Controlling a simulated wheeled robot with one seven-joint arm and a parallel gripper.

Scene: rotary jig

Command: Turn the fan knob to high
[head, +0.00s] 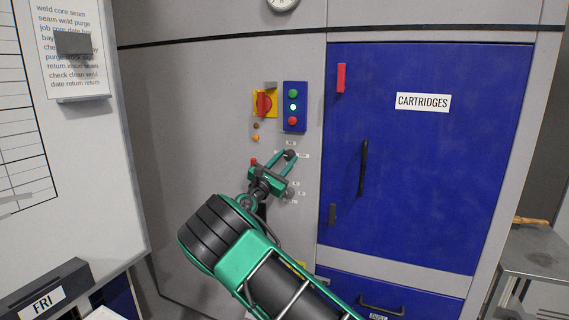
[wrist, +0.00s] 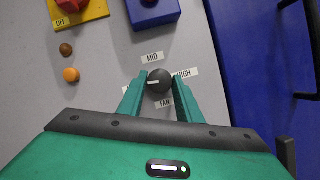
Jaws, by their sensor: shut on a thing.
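The fan knob (wrist: 160,87) is a round dark knob on the grey panel, with a white pointer mark on its left side, pointing left. Around it are the labels MID (wrist: 152,57) above, HIGH (wrist: 184,73) to the right and FAN (wrist: 165,103) below. A label at the left is mostly hidden by a finger. My gripper (wrist: 160,78) is shut on the fan knob, one green finger on each side. In the head view the knob (head: 290,154) shows between the fingertips of my gripper (head: 289,157).
Above the knob are a red switch on a yellow plate (head: 259,109) and a blue button box (head: 302,127). Another knob (head: 290,193) is below, partly behind my gripper. The blue CARTRIDGES door (head: 430,170) with its handle (head: 363,168) is to the right.

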